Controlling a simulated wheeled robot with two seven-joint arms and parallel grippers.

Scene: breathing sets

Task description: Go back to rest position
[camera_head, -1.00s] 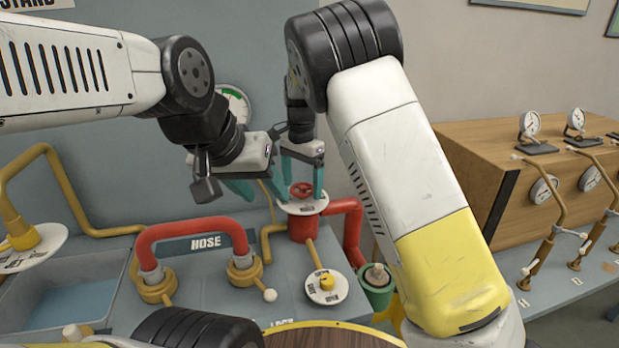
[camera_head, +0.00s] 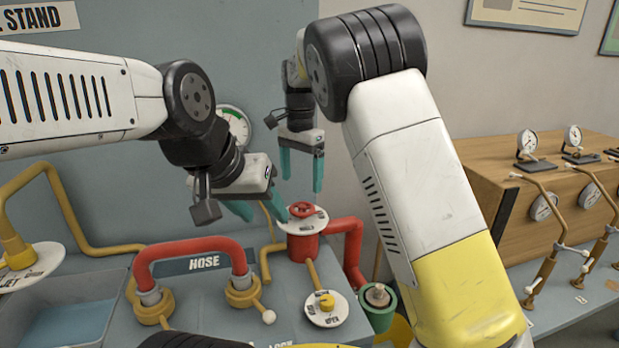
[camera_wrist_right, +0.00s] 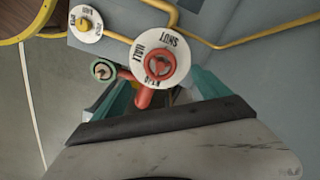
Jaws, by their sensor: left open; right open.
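My right gripper (camera_head: 302,182) is open and empty. It points down above the red valve wheel (camera_head: 302,210) on its white dial plate, apart from it. In the right wrist view, the same wheel (camera_wrist_right: 160,65) shows beyond the spread teal fingers of the right gripper (camera_wrist_right: 160,88), with "SHUT" and "HALF" readable on the plate. My left gripper (camera_head: 263,208) is open and empty, angled downward in front of the back panel, left of the valve and above the bench. Its fingers appear free of any object.
A red hose (camera_head: 190,248) arches between two brass fittings on the bench. A yellow-knobbed dial (camera_head: 326,308) and green cup (camera_head: 377,303) stand near the valve. A wooden box (camera_head: 560,190) with gauges is at right. A blue basin (camera_head: 60,325) is at lower left.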

